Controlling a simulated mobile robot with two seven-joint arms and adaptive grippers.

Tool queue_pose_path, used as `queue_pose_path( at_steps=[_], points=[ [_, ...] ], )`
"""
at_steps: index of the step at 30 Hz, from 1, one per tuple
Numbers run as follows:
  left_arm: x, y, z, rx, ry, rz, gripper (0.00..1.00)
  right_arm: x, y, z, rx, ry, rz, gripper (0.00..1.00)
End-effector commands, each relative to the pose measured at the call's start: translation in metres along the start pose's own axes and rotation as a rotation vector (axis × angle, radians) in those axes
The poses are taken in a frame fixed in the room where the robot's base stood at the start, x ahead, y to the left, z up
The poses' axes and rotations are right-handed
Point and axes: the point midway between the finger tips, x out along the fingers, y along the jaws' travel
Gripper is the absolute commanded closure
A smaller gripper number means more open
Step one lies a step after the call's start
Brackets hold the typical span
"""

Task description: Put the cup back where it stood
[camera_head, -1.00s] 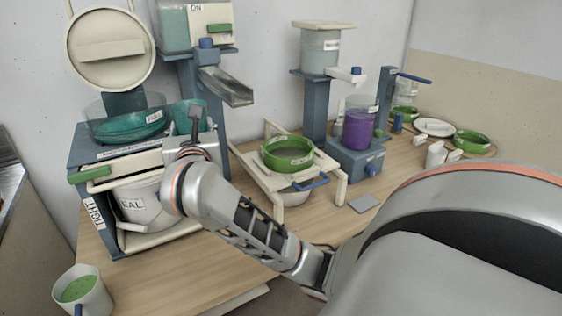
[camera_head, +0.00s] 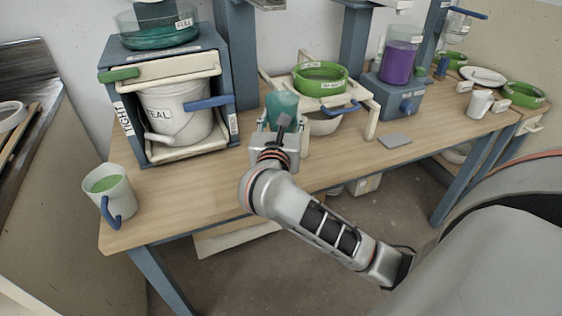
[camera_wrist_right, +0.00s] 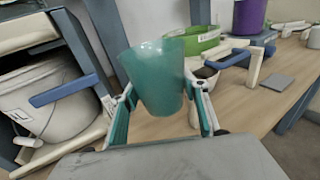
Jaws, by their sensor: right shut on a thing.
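In the right wrist view the cup (camera_wrist_right: 157,76) sits between the two fingers of the gripper (camera_wrist_right: 165,112), slightly tilted in the picture. The wooden table (camera_wrist_right: 160,128) shows below it; I cannot tell whether its base touches the table. My left gripper is not in view.
A blue press frame (camera_head: 125,115) with a white bucket (camera_head: 185,112) stands left of the cup. A mug with green liquid (camera_head: 106,186) stands near the table's left front corner. A green sieve (camera_head: 320,84) on a cream stand is to the right. Bare table lies in front.

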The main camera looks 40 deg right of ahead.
Motion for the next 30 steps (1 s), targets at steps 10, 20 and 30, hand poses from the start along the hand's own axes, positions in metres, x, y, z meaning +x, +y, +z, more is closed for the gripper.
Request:
queue_pose_path(
  at_steps=[10, 20, 30],
  points=[
    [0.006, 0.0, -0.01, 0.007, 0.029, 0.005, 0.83, 0.004, -0.001, -0.069, -0.004, 0.002, -0.001, 0.87],
    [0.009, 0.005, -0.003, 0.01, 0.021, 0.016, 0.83, 0.006, -0.001, -0.108, -0.007, 0.004, 0.0, 0.87],
    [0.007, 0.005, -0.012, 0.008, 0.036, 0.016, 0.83, 0.007, 0.0, -0.128, 0.001, 0.0, 0.0, 0.87]
  ],
)
